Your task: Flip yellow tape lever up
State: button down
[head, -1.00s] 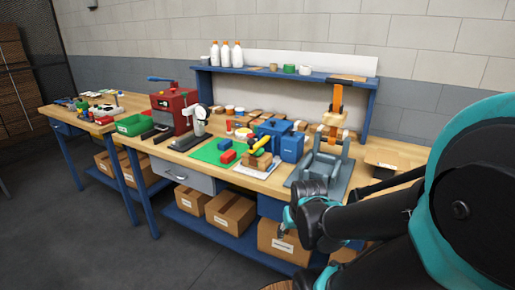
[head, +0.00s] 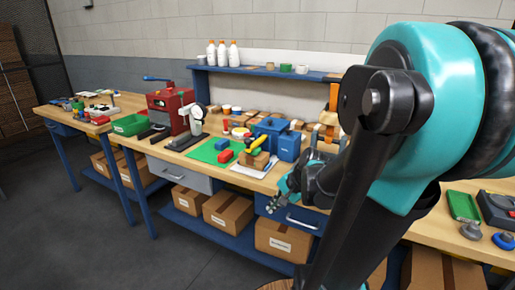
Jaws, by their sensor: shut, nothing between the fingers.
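The yellow lever (head: 259,144) sits on a wooden block (head: 254,161) on the workbench, beside a blue machine body. It looks slanted, and its exact angle is too small to tell. My gripper (head: 274,206) is shut and empty in front of the bench's front edge. It is below and to the right of the lever, clearly apart from it. My arm hides part of the bench to the right.
A green mat (head: 208,153) with blue and red blocks lies left of the lever. Blue boxes (head: 290,146) stand right of it. A red machine (head: 172,107) and a white stand are further left. A shelf (head: 262,72) with bottles runs behind. Cardboard boxes (head: 228,211) lie below.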

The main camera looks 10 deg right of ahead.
jog(key=w+r+m+t+y, duration=0.1)
jog(key=w+r+m+y, duration=0.2)
jog(key=w+r+m, duration=0.45)
jog(key=m+t+y, duration=0.3)
jog(key=m+y, duration=0.1)
jog(key=m, duration=0.4)
send_near(250, 147)
jog(key=s+d, duration=0.2)
jog(key=d, duration=0.1)
jog(key=shift+w+a+r, duration=0.1)
jog(key=shift+w+r, duration=0.05)
jog(key=shift+r, duration=0.25)
jog(key=shift+a, duration=0.1)
jog(key=x, duration=1)
